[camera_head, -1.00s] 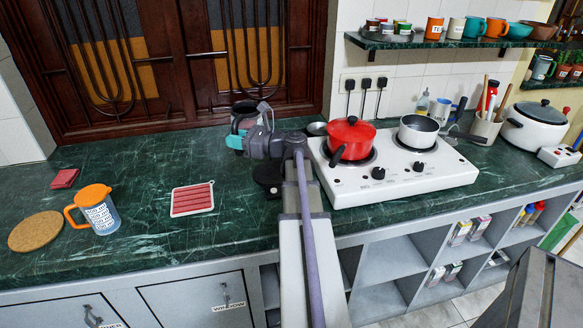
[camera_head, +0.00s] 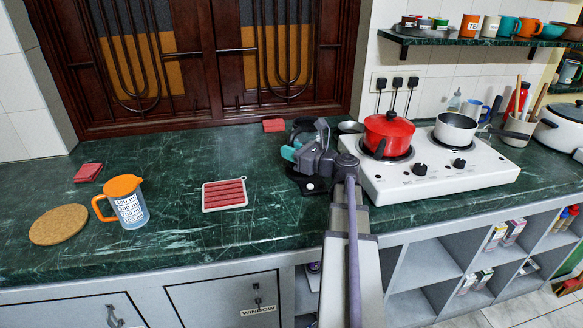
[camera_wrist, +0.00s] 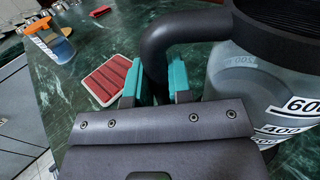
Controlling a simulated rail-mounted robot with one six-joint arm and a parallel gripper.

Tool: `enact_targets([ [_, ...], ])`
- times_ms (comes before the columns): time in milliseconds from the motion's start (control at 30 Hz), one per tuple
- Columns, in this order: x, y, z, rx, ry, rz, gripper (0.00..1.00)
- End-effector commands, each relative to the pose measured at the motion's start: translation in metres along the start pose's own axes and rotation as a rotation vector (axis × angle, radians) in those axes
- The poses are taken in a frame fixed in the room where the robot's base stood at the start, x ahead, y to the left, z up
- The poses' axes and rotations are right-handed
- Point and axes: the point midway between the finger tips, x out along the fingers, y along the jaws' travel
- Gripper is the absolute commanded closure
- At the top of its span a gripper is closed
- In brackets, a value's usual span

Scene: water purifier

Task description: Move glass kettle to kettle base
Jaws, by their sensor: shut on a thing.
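The glass kettle (camera_head: 302,128) has a dark lid and handle and is partly hidden behind my gripper in the head view. In the wrist view, its clear body (camera_wrist: 240,90) with white volume labels fills the right side. My gripper (camera_head: 289,153) is shut on the kettle's black handle, with its teal fingers (camera_wrist: 155,84) on either side of it. The black kettle base (camera_head: 297,181) lies on the counter below the kettle, left of the stove. My gripper hides the kettle's bottom, so I cannot tell whether it touches the base.
The white stove (camera_head: 400,190) with a red pot (camera_head: 388,134) stands close on the right. A red-striped tray (camera_head: 225,194), an orange-lidded jug (camera_head: 126,203) and a cork mat (camera_head: 58,225) lie to the left. A red block (camera_head: 273,125) sits behind. Counter between tray and base is clear.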

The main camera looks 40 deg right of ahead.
Motion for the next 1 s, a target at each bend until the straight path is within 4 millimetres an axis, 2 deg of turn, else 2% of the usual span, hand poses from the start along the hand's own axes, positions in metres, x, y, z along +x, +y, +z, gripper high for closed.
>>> enact_targets([
  [33,0.0,0.0,-0.018,-0.001,0.0,0.0,1.0],
  [133,0.0,0.0,-0.034,0.0,0.0,0.0,1.0],
  [300,0.0,0.0,-0.029,0.0,0.0,0.0,1.0],
  [500,0.0,0.0,-0.034,0.0,0.0,0.0,1.0],
  [533,0.0,0.0,-0.033,0.0,0.0,0.0,0.79],
  [700,0.0,0.0,-0.032,0.0,0.0,0.0,0.63],
  [800,0.0,0.0,-0.032,0.0,0.0,0.0,0.55],
  [1000,0.0,0.0,-0.031,0.0,0.0,0.0,0.55],
])
